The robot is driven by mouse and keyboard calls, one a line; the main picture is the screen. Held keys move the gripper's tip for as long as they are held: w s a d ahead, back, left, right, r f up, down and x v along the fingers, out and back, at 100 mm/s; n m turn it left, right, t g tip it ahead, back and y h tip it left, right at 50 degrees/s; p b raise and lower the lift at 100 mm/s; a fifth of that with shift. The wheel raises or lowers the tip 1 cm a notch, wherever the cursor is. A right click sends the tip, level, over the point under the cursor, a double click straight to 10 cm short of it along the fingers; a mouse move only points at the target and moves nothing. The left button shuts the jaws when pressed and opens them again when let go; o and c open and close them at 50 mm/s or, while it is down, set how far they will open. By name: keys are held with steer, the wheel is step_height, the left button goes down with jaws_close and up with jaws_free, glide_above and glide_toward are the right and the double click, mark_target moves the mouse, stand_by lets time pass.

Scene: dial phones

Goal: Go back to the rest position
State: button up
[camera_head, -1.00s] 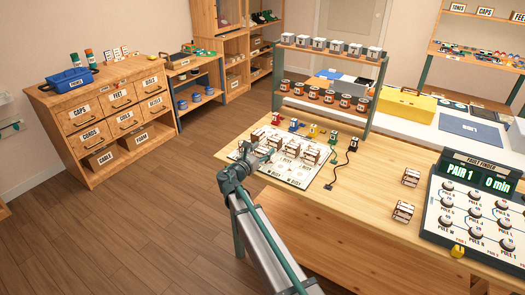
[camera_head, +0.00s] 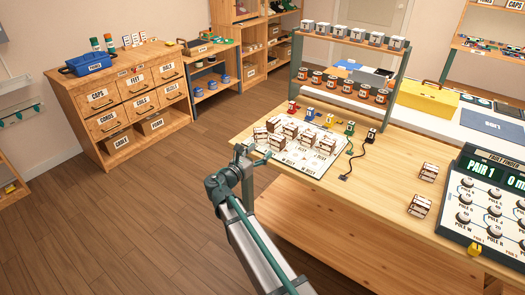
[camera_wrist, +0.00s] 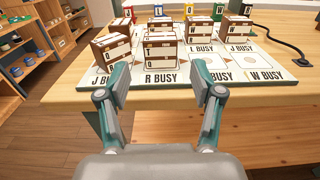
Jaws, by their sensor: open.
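My gripper (camera_wrist: 160,95) is open and empty in the wrist view, its two fingers wide apart in front of the near edge of the white board. In the head view my gripper (camera_head: 247,158) is at the left end of the wooden table (camera_head: 385,190), beside the board. The white board (camera_wrist: 255,72) carries printed labels such as "J BUSY", "R BUSY" and "W BUSY". Several brown-and-white labelled blocks (camera_wrist: 163,55) stand on it. No block is between the fingers.
Two more blocks (camera_head: 420,206) stand on the table near the fault finder panel (camera_head: 485,205). A black cable (camera_head: 357,160) lies right of the board. A shelf of jars (camera_head: 345,85) stands behind. A drawer cabinet (camera_head: 125,105) is at the left, with open floor (camera_head: 110,220) before it.

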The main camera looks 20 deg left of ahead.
stand_by(0.4)
steer(key=s+d+f+m+g, duration=0.45)
steer(key=d+f+m, duration=0.25)
steer(key=d+f, duration=0.3)
steer(key=s+d+f+m+g+h+p, duration=0.1)
steer(key=s+d+f+m+g, duration=0.4)
steer(key=d+f, duration=0.55)
steer(key=s+d+f+m+g, duration=0.4)
steer(key=d+f+m, duration=0.4)
steer(key=f, duration=0.4)
steer(key=s+d+f+m+g+y+p, duration=0.1)
steer(key=s+d+f+m+g, duration=0.2)
steer(key=s+d, duration=0.4)
steer(key=s+d+f+m+g+y+p, duration=0.1)
steer(key=s+d+f+m+g, duration=0.3)
steer(key=s, duration=1.1)
steer(key=s+d+f+m+g+y+p, duration=0.1)
steer(key=s+d+f+m+g+y, duration=0.1)
steer(key=s+d+m, duration=0.4)
steer(key=s+d+f+g, duration=0.1)
steer(key=s+d+g, duration=0.1)
steer(key=s+d, duration=0.3)
steer(key=shift+s+d+f+m+y, duration=0.2)
steer(key=shift+s+d+m+y, duration=0.15)
steer(key=shift+d, duration=0.4)
